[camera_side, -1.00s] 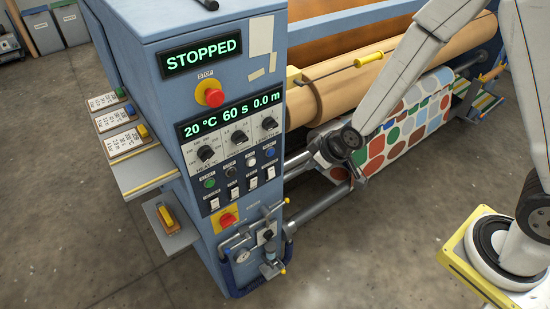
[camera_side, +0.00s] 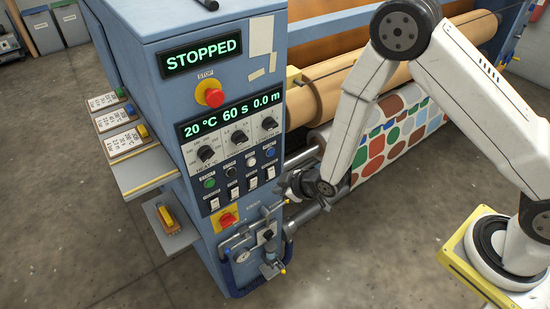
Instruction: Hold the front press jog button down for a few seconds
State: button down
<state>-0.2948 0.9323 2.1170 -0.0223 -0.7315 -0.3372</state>
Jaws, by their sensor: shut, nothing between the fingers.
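The blue press cabinet's front panel (camera_side: 243,200) carries a row of small buttons: a green one (camera_side: 209,183), a black one (camera_side: 231,171), a white one (camera_side: 251,161) and a blue one (camera_side: 270,152). Their labels are too small to read, so I cannot tell which is the jog button. My gripper (camera_side: 284,188) is shut and empty. It is just right of the panel's lower right edge, below and right of the blue button. I see no contact with any button. Its fingertips are small and hard to make out.
The display (camera_side: 202,54) reads STOPPED; a lower one (camera_side: 231,115) reads 20 °C, 60 s, 0.0 m. A red stop button (camera_side: 214,97) and dials sit above the buttons, switches and a red-yellow switch (camera_side: 228,219) below. Pipes and a valve assembly (camera_side: 266,240) project nearby.

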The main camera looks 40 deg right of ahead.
aim_at(252, 163)
jog(key=shift+w, duration=0.15)
jog(key=w, duration=0.8)
jog(key=shift+w, duration=0.25)
dwell(0.5)
